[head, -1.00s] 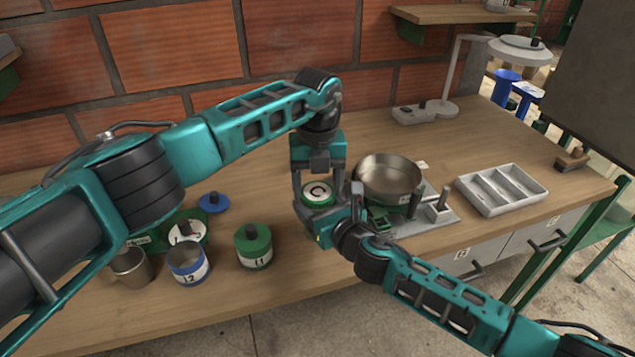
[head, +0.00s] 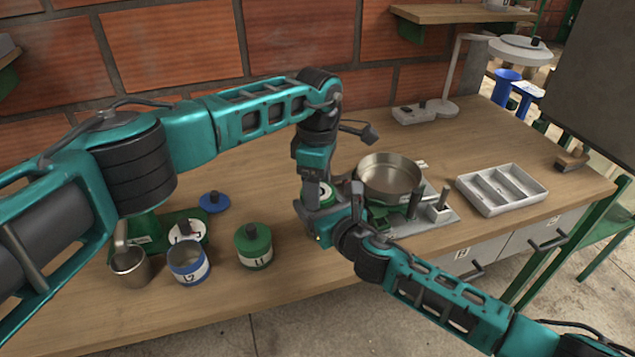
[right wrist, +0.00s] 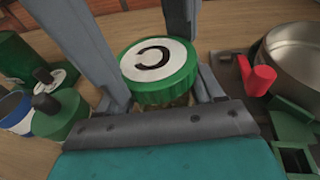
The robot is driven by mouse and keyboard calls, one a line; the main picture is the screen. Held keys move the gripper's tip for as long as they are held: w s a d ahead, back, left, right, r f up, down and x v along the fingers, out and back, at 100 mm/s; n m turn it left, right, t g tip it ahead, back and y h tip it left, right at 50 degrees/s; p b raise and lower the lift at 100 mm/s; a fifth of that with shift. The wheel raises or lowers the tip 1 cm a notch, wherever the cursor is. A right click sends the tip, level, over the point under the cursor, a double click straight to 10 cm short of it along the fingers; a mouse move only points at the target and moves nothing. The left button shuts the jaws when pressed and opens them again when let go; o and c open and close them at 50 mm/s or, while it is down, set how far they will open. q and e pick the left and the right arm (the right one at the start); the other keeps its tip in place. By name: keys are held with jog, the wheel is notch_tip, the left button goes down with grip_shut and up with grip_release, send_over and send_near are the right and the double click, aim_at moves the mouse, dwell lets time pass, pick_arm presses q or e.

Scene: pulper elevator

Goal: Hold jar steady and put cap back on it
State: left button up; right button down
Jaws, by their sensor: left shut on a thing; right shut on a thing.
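A green cap with a white top and a black letter C (right wrist: 158,62) sits at the jar's top in the right wrist view. In the head view it shows only partly (head: 326,194). My left gripper (head: 318,190) reaches down from above and is shut on the cap. My right gripper (head: 325,212) comes from the front right and is shut on the jar, just below the cap. The jar's body is mostly hidden by the grippers; a sliver shows under the cap (right wrist: 178,103). I cannot tell whether the cap is fully seated.
A steel pan (head: 388,176) stands close right on a grey base. A compartment tray (head: 502,189) lies further right. To the left are a green jar (head: 253,247), an open blue jar (head: 188,265), a metal cup (head: 130,270) and a blue lid (head: 214,202).

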pick_arm(q)
jog(key=m, duration=0.6)
pick_arm(e)
jog(key=shift+d, duration=0.1)
pick_arm(q)
jog(key=m, duration=0.4)
jog(key=o, duration=1.2)
notch_tip(320, 180, up, 12)
pick_arm(e)
jog(key=shift+c, duration=0.3)
grip_release()
